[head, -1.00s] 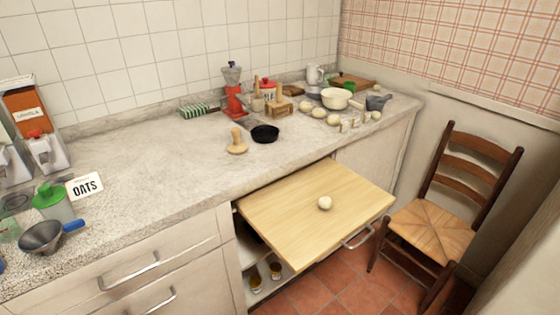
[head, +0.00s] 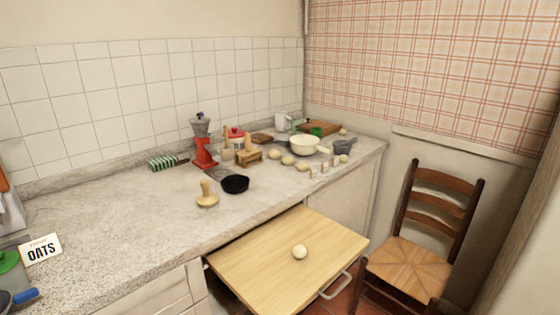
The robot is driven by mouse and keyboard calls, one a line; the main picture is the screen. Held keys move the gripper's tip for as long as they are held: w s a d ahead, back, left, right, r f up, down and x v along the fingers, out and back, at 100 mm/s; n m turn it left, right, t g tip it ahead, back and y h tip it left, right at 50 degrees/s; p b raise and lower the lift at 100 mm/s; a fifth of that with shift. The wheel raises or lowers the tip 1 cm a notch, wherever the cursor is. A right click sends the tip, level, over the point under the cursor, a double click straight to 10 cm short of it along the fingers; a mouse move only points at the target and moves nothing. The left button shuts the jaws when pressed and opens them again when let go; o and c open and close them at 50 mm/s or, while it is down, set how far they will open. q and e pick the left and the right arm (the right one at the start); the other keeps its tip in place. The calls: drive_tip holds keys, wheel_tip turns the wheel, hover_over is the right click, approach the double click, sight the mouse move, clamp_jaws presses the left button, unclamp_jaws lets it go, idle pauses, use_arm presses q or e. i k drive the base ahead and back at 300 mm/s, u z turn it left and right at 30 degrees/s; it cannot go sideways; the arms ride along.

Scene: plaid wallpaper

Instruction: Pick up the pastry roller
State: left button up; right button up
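No item on the counter is clearly recognisable as a pastry roller at this size. A pale wooden tool (head: 207,195) with an upright handle on a round base stands mid-counter, left of a small black pan (head: 235,184). Farther back, a wooden piece with an upright handle (head: 248,153) stands among other kitchen items beside a red grinder (head: 203,145). Neither of my grippers is in view.
Several dough pieces, a cream pot (head: 304,145) and a grey mortar (head: 344,146) crowd the back right. A chair (head: 420,240) stands right. The left-middle counter (head: 110,215) is clear.

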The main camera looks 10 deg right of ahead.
sight(250, 150)
drive_tip(key=z, duration=1)
drive_tip(key=i, duration=1.55)
drive_tip(key=u, duration=2.05)
